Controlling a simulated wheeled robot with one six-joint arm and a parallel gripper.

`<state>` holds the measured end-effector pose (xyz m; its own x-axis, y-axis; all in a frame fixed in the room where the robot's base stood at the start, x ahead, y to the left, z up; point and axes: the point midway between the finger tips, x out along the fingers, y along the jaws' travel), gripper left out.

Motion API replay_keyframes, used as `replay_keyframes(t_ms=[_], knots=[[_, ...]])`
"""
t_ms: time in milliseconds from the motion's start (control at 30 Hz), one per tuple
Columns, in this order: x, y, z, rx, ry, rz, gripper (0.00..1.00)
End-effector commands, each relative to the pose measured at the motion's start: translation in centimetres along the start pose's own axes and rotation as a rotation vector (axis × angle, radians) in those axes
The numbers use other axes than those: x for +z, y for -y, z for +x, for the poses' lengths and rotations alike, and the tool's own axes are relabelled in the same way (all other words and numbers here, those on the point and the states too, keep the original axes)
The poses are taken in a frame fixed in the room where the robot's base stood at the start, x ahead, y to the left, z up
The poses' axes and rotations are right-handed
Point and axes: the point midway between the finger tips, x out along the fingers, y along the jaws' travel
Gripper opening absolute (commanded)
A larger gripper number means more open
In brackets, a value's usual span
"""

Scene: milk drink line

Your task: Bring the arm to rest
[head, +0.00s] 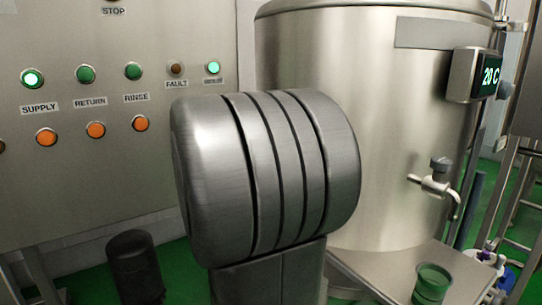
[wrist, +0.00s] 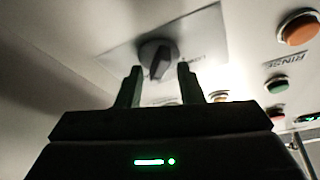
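My gripper (wrist: 158,76) shows in the wrist view, its two dark fingers spread apart with nothing between them. A dark rotary knob (wrist: 156,57) on a pale plate of the control panel (wrist: 60,55) appears just beyond the fingertips, between them in the picture. I cannot tell how much gap there is. A green light bar glows on the gripper body. In the head view a large grey arm link of mine fills the middle, and the gripper is not visible there.
In the head view the panel carries lit green lamps, such as the supply lamp (head: 31,78), and orange buttons (head: 95,130). A steel tank (head: 385,120) with a 20 C display (head: 489,75) and a tap (head: 437,182) stands right. A green cup (head: 432,283) sits below the tap.

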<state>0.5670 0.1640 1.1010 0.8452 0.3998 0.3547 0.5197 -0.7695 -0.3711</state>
Motion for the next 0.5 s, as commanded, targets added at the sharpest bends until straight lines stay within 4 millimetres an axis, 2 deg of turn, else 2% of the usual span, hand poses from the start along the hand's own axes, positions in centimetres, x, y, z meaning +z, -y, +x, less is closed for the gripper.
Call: replay_keyframes(t_ms=[500], knots=[[-0.48,-0.2,0.2,-0.191,0.003,-0.471,0.34]])
